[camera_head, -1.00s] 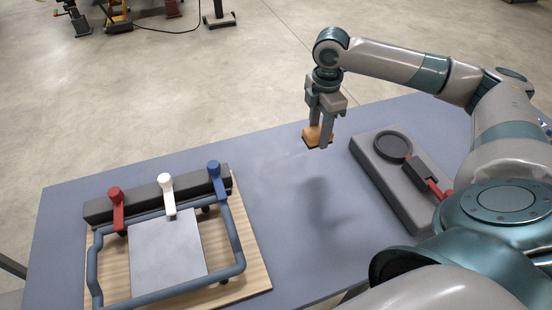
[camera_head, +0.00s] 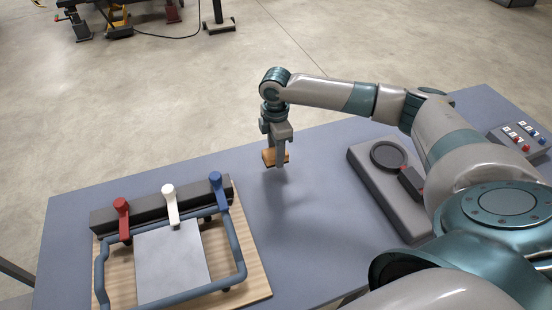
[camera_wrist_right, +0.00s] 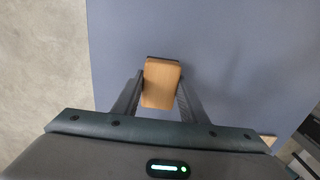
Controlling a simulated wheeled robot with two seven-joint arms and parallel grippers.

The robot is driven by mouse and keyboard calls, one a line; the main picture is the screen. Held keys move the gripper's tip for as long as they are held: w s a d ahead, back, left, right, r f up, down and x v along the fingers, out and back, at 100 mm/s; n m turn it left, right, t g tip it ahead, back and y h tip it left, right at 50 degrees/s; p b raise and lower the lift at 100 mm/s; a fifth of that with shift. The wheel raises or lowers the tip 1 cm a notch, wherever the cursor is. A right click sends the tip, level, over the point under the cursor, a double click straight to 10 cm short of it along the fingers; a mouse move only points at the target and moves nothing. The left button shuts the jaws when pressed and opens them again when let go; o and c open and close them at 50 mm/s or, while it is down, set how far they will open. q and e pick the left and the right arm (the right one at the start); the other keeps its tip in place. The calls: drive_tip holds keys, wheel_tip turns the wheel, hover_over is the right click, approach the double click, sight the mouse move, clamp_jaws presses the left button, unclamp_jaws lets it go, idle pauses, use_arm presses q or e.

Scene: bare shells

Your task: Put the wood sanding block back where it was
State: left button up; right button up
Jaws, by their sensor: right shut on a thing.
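The wood sanding block (camera_head: 269,158) is a small tan-brown block held by my right gripper (camera_head: 275,160) above the blue-grey table (camera_head: 318,215). The gripper points down, and its shadow falls on the table below. In the right wrist view the sanding block (camera_wrist_right: 161,83) sits between the two fingers of my right gripper (camera_wrist_right: 160,92), which are shut on its sides. Its far end sticks out past the fingertips. My left gripper is not in view.
A wooden board (camera_head: 256,272) with a blue tubular frame, a grey plate and red, white and blue levers stands at the left. A grey device with a round dark dish (camera_head: 388,156) is to the right. A button box (camera_head: 520,136) is at the far right. The table between is clear.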

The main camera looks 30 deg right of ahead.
idle(0.3)
drive_tip(key=shift+f+p, duration=0.8)
drive_tip(key=shift+f, duration=1.25)
drive_tip(key=shift+f, duration=0.15)
drive_tip(key=o, duration=1)
wheel_tip(320, 180, up, 11)
drive_tip(key=b, duration=0.3)
drive_tip(key=shift+b, duration=0.3)
drive_tip(key=shift+r, duration=0.7)
